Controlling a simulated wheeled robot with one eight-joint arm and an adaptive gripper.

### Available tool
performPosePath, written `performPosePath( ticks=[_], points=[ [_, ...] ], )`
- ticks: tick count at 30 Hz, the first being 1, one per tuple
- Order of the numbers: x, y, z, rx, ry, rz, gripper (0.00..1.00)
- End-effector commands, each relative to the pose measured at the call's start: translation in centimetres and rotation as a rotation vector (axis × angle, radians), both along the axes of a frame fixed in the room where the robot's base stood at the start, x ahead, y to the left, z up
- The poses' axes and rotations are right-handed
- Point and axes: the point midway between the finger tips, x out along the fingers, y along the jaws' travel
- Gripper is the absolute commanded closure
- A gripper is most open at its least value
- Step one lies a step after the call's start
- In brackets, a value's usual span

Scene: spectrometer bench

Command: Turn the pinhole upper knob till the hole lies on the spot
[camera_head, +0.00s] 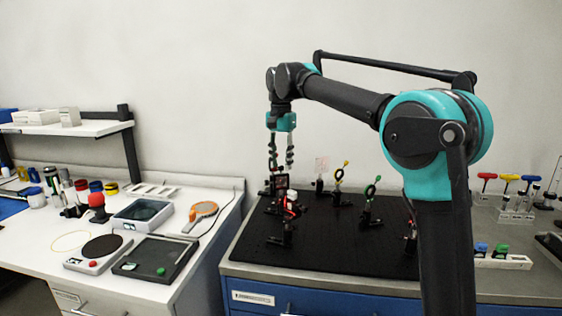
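My gripper (281,168) points straight down over the black breadboard (330,252). Its two dark fingers are apart, with wall showing between them. The fingertips are just above or beside the top of a dark square mount (280,184) with a small reddish mark. I cannot tell whether they touch it. I cannot tell for sure that this mount is the pinhole. Its upper knob, the hole and the light spot are too small to make out. A red and white part (293,198) shows just right of the mount.
A low black mount (287,232) stands at the front. A pale card (321,166) stands behind.

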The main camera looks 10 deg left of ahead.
Motion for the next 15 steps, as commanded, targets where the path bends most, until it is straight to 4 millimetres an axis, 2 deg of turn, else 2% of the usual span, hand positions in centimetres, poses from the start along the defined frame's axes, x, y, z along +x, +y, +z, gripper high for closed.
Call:
performPosePath(
  ticks=[9, 15],
  points=[
    [0.0, 0.0, 0.3, -0.001, 0.001, 0.0, 0.64],
    [0.0, 0.0, 2.8, -0.001, 0.001, 0.0, 0.64]
  ],
)
